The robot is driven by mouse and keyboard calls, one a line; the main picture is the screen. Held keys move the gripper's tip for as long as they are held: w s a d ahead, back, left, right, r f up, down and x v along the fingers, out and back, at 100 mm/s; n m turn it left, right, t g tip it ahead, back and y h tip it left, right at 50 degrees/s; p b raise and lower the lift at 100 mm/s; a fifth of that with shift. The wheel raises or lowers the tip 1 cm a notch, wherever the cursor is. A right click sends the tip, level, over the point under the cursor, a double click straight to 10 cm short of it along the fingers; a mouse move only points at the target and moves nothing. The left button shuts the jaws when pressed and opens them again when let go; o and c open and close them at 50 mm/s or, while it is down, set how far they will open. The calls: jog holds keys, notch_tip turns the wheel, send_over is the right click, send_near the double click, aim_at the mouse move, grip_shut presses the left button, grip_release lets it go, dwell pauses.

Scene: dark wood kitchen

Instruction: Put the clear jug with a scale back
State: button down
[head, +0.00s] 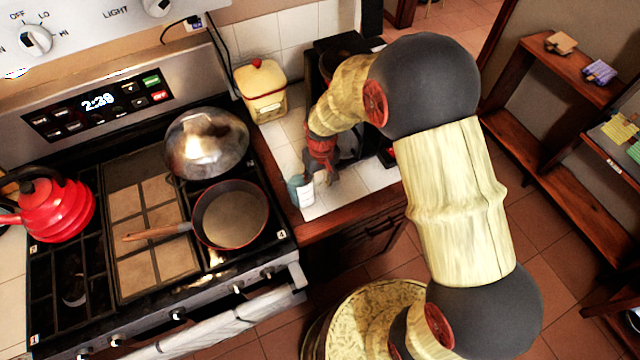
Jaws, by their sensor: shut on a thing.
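A small pale jug-like thing (306,192) with a teal side and faint marks shows at the front of the tiled counter (367,178) in the head view. It looks like the clear jug with a scale, but it is small and its clear parts are hard to make out. My gripper (322,173) points down over the counter, right beside it, and is shut on it as far as I can tell. The fingers and my arm hide part of the contact. I cannot tell whether the jug touches the counter.
A black appliance (333,46) stands behind my wrist. A yellow canister with a red knob (262,92) is at the back left of the counter. The stove to the left holds a frying pan (231,216), a domed metal lid (207,142) and a red kettle (58,208). Shelves (548,150) stand right.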

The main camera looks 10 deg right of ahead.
jog(key=shift+f, duration=0.4)
jog(key=c, duration=1.1)
grip_release()
jog(key=shift+r, duration=0.1)
jog(key=s+d+r+t+p, duration=0.1)
jog(key=s+d+r, duration=0.15)
jog(key=r, duration=0.65)
jog(key=s+d+r+m+t, duration=0.1)
jog(key=s+r, duration=0.2)
jog(key=r, duration=0.7)
jog(key=s+d+r+t+p, duration=0.1)
jog(key=s+d+r, duration=0.1)
jog(key=r, duration=0.7)
jog(key=s+d+r, duration=0.1)
jog(key=s+r, duration=0.1)
jog(key=s, duration=0.2)
jog(key=s+d+r+m+t, duration=0.1)
jog(key=s+r, duration=0.2)
jog(key=s, duration=0.2)
jog(key=s+d+r+m+t, duration=0.1)
jog(key=s+d+r, duration=0.1)
jog(key=s, duration=0.2)
jog(key=shift+s+d+r, duration=0.1)
jog(key=shift+s+r, duration=0.1)
jog(key=shift+s, duration=0.15)
